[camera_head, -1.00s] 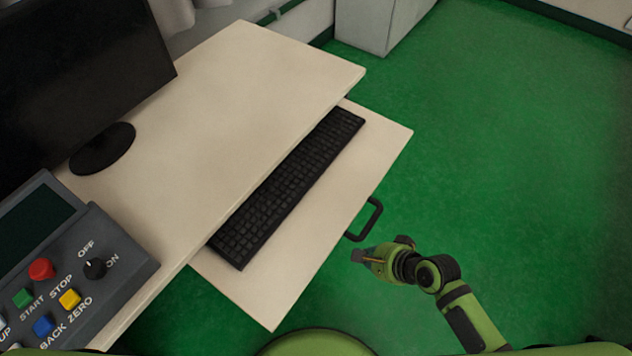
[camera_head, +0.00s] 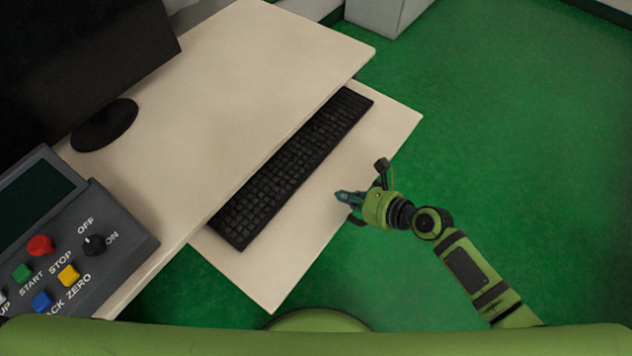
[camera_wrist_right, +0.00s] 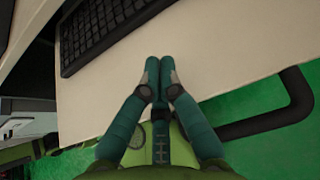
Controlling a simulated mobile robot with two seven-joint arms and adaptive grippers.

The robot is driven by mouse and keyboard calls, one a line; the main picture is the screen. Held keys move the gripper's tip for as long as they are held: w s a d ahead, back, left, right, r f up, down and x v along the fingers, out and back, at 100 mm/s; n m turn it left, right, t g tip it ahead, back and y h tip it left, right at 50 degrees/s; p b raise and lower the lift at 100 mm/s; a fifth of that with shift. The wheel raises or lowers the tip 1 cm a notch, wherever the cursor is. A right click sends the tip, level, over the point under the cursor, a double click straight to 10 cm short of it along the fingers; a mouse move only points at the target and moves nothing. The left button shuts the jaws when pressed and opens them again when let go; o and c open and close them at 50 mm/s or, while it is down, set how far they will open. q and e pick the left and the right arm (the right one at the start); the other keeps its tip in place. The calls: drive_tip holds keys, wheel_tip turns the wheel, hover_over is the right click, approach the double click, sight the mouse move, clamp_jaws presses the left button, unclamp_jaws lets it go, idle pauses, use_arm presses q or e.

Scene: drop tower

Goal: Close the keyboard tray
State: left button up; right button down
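The keyboard tray (camera_head: 285,262) is pulled out from under the desk top. A black keyboard (camera_head: 292,168) lies on it. The tray's dark handle (camera_head: 356,220) is mostly hidden behind my right gripper in the head view; in the right wrist view the handle (camera_wrist_right: 268,124) shows as a bent bar to the right of the fingers. My right gripper (camera_head: 342,197) is at the tray's front edge. In the wrist view its fingertips (camera_wrist_right: 160,64) are together, with nothing seen between them, over the pale tray surface. Contact with the tray is unclear. My left gripper is not in view.
The desk top (camera_head: 245,75) carries a monitor (camera_head: 80,75) and a grey control box (camera_head: 110,240) with coloured buttons at the left. A pale cabinet (camera_head: 375,15) stands at the back. The green floor (camera_head: 520,130) on the right is clear.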

sight(306, 180)
drive_tip(key=b+x, duration=0.1)
drive_tip(key=x, duration=0.5)
drive_tip(key=shift+w+a+r, duration=0.15)
drive_tip(key=shift+w+a, duration=0.55)
drive_tip(key=shift+a, duration=0.25)
drive_tip(key=shift+w+a, duration=0.35)
drive_tip(key=shift+a, duration=0.15)
